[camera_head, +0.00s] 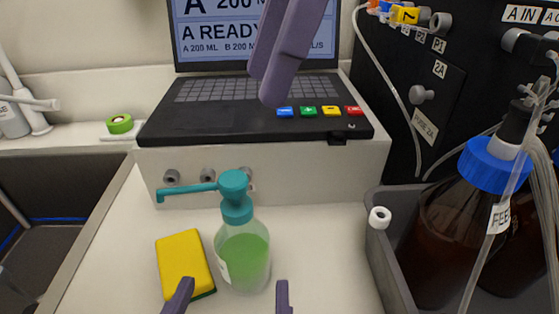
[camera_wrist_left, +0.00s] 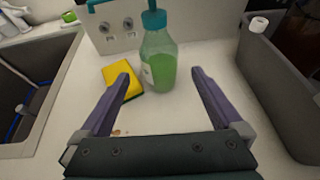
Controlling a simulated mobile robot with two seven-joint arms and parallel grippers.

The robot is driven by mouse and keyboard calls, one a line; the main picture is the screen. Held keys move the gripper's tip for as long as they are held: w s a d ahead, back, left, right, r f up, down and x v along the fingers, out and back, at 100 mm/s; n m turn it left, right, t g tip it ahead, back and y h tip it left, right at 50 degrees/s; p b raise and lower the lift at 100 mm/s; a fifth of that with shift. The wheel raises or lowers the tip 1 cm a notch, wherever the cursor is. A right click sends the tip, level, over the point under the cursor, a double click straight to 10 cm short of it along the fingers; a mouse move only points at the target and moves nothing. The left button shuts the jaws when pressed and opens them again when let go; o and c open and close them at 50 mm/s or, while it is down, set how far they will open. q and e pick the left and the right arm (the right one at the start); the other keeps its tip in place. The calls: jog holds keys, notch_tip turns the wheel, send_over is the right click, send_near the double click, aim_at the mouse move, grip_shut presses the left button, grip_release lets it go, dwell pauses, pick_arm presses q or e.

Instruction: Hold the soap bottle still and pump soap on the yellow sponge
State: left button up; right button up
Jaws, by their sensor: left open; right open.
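The soap bottle (camera_head: 243,256) stands upright on the white counter, with green soap inside and a teal pump (camera_head: 234,186) whose nozzle points left. The yellow sponge (camera_head: 181,262), with a green underside, lies just left of the bottle. Both also show in the left wrist view, bottle (camera_wrist_left: 159,62) and sponge (camera_wrist_left: 118,74). My left gripper (camera_head: 231,294) is open and low in front of the bottle, its fingers spread to either side and not touching it. My right gripper (camera_head: 270,88) is open, high above and behind the pump, in front of the laptop; its fingers overlap in the picture.
A laptop (camera_head: 220,112) with coloured keys sits on a raised white box (camera_head: 310,170) behind the bottle. A grey tray (camera_head: 378,250) with brown blue-capped bottles (camera_head: 440,230) and tubes stands right. A sink (camera_head: 50,240) lies left. The counter right of the bottle is clear.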

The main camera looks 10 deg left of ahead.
aim_at(243, 246)
pick_arm(q)
jog(key=x, duration=0.9)
jog(key=shift+w+a+f, duration=0.1)
